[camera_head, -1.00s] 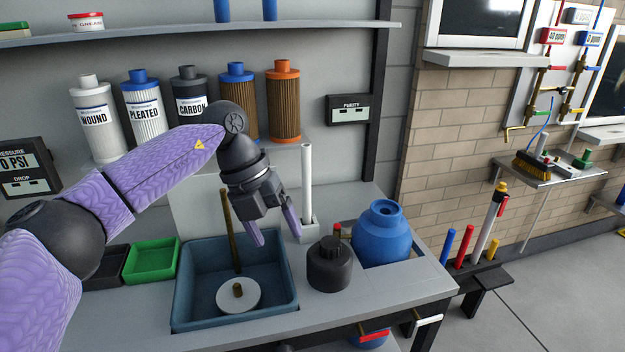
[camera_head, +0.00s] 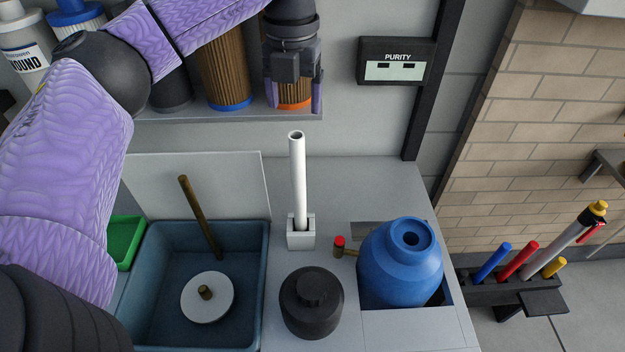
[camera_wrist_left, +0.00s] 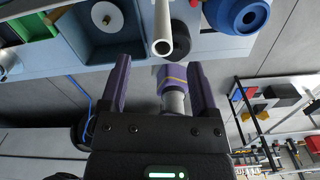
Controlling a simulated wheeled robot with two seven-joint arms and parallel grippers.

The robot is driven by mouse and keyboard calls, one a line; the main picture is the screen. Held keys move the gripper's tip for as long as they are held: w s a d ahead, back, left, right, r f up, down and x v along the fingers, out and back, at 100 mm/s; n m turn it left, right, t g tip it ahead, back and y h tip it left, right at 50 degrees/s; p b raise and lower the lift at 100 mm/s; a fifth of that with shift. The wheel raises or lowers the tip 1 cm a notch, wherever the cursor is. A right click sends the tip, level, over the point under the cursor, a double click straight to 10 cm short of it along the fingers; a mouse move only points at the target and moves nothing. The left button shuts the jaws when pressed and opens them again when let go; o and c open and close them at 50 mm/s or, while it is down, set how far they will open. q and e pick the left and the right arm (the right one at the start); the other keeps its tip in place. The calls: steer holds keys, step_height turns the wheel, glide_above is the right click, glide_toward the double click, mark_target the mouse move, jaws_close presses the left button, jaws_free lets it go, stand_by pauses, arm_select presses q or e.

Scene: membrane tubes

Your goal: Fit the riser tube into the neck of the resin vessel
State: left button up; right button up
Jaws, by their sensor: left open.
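The riser tube is a white hollow tube (camera_head: 299,180) standing nearly upright in a small white square holder (camera_head: 301,240) on the bench. Its open top end shows in the left wrist view (camera_wrist_left: 163,30), just beyond the fingertips. The resin vessel (camera_head: 400,268) is a blue rounded tank set in a bench cutout at the right, with an open neck (camera_head: 411,237) on top. My left gripper (camera_head: 294,100) is open and empty, pointing down above the tube's top; its fingers also show in the left wrist view (camera_wrist_left: 159,64). My right gripper is not seen.
A black lidded jar (camera_head: 312,310) stands in front of the holder. A blue basin (camera_head: 258,290) with a brown rod and white disc is at left. A red-capped fitting (camera_head: 340,243) sits between holder and vessel. Filter cartridges stand on a shelf behind.

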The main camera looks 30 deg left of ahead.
mark_target(296, 135)
arm_select(q)
steer(key=f, duration=0.2)
steer(key=f+b, duration=0.1)
steer(key=f, duration=0.2)
steer(key=s+f, duration=0.1)
steer(key=f, duration=0.2)
steer(key=shift+d+b, duration=0.35)
steer(key=shift+r, duration=0.1)
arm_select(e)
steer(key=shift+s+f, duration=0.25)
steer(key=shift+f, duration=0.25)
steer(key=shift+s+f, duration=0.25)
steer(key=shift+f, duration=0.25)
arm_select(q)
jaws_close()
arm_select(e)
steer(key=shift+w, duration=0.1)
